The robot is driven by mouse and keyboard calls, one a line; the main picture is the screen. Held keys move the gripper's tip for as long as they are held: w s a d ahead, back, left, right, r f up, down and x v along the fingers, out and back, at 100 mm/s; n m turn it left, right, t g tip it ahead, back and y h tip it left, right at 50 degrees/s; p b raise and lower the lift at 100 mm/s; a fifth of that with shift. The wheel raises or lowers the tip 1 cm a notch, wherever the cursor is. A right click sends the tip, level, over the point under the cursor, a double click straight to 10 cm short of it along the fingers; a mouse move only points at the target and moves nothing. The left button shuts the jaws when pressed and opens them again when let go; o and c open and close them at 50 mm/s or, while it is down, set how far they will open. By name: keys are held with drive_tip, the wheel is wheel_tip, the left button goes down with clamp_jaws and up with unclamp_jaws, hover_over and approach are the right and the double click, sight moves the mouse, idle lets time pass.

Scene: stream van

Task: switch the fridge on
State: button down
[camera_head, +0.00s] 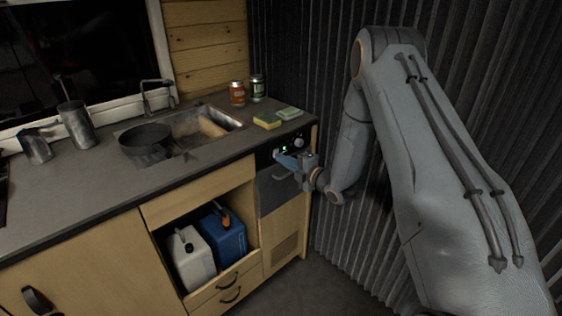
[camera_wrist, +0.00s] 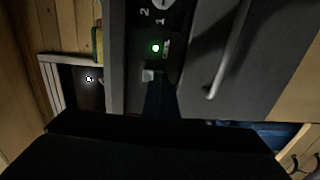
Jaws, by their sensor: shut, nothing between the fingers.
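The fridge (camera_head: 273,196) is a dark-fronted unit under the counter's right end, with a black control strip along its top. In the wrist view the strip carries a numbered round knob (camera_wrist: 163,4), a lit green lamp (camera_wrist: 155,48) and a small pale switch (camera_wrist: 148,75). The knob also shows in the head view (camera_head: 299,142). My gripper (camera_head: 283,159) is shut and empty in front of the strip. In the wrist view its dark fingers (camera_wrist: 159,92) end right at the switch; whether they touch it I cannot tell. The switch is partly hidden by them.
The fridge's bar handle (camera_wrist: 231,52) is close beside the fingers. Above are the counter (camera_head: 75,185), a sink (camera_head: 222,124), two jars (camera_head: 237,94) and sponges (camera_head: 267,120). An open cubby holds a white canister (camera_head: 190,262) and a blue one (camera_head: 224,238). A corrugated wall stands at right.

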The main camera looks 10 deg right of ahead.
drive_tip(key=f+b+v, duration=0.1)
drive_tip(key=f+v, duration=0.1)
drive_tip(key=v, duration=1.1)
drive_tip(key=shift+s+d+f+b, duration=0.25)
drive_tip(key=shift+s+f+b, duration=0.1)
drive_tip(key=shift+s+b, duration=0.1)
drive_tip(key=s+d+r+m+g+h, duration=0.4)
drive_tip(key=s+m+g+h, duration=0.4)
drive_tip(key=m, duration=0.6)
drive_tip(key=s+a+r+m+g, duration=0.1)
drive_tip(key=s+m+g, duration=0.1)
drive_tip(key=s, duration=0.5)
drive_tip(key=s+a+r+m+g+h, duration=0.1)
drive_tip(key=s+a+r+m, duration=0.1)
drive_tip(key=s+m, duration=0.3)
drive_tip(key=s+a+r+m+g, duration=0.2)
drive_tip(key=s+m, duration=0.2)
drive_tip(key=s, duration=0.6)
drive_tip(key=shift+s+r+g+h, duration=0.2)
drive_tip(key=shift+s+g+h, duration=0.1)
drive_tip(key=shift+s+h, duration=0.1)
